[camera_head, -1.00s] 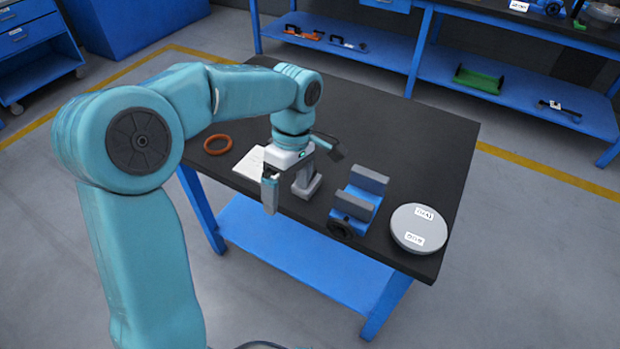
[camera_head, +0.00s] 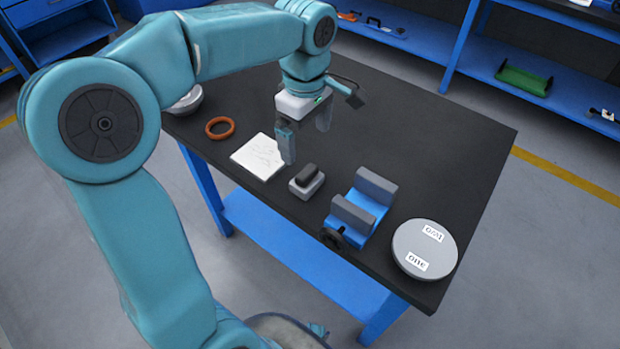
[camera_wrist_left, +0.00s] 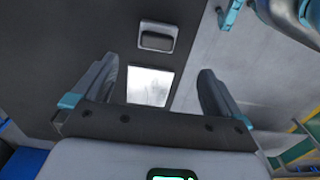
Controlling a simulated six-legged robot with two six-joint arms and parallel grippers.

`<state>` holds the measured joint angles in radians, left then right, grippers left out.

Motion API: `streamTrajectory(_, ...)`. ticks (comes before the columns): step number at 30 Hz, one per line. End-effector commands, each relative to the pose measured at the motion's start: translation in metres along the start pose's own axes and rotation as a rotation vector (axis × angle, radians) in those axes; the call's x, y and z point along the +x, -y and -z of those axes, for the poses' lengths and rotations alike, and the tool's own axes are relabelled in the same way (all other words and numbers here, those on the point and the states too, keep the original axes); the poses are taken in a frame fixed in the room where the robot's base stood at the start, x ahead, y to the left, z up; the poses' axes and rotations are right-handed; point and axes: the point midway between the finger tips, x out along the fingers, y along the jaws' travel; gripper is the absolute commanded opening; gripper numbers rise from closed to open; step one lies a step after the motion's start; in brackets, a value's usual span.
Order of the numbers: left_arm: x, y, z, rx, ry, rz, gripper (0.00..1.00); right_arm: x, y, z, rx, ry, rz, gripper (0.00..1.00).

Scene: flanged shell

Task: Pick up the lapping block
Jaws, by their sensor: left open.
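The lapping block (camera_head: 306,181) appears to be the small light grey block with a black rounded grip on top. It sits near the table's front edge, between a white sheet and a blue vise. In the left wrist view the block (camera_wrist_left: 157,36) lies beyond the fingertips, roughly centred between them. My left gripper (camera_head: 304,135) points down, open and empty, behind the block and above the table. In the left wrist view both fingers of the left gripper (camera_wrist_left: 157,70) are spread wide, with table and sheet between them. My right gripper is not in view.
A white sheet (camera_head: 258,156) lies left of the block, and an orange ring (camera_head: 220,128) lies farther left. The blue vise (camera_head: 368,199) with grey jaws stands close on the right. A round grey plate (camera_head: 425,250) is at the right corner. The table's back is clear.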

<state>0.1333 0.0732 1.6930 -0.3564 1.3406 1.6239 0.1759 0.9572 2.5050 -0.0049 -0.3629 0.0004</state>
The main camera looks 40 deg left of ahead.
Motion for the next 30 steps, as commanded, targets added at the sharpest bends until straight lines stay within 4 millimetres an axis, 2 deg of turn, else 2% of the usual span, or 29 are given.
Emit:
streamTrajectory(1, 0.017, 0.002, 0.000, -0.001, 0.000, 0.005, 1.00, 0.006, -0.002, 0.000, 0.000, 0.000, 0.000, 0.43)
streamTrajectory(3, 0.034, 0.003, 0.001, 0.000, 0.000, 0.006, 1.00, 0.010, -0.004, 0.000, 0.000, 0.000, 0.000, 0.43)
streamTrajectory(9, 0.069, 0.003, 0.001, -0.001, -0.001, 0.004, 1.00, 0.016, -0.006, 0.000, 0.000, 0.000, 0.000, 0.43)
streamTrajectory(14, 0.079, 0.002, 0.001, -0.001, 0.000, 0.002, 1.00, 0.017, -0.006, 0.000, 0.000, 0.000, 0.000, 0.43)
streamTrajectory(21, 0.117, -0.005, 0.003, -0.001, 0.000, 0.005, 1.00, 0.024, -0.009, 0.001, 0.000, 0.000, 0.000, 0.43)
streamTrajectory(24, 0.126, -0.006, 0.003, 0.000, 0.000, 0.002, 1.00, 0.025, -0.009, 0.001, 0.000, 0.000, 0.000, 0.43)
streamTrajectory(30, 0.129, -0.007, 0.003, 0.000, 0.000, 0.001, 1.00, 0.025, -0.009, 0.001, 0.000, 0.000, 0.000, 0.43)
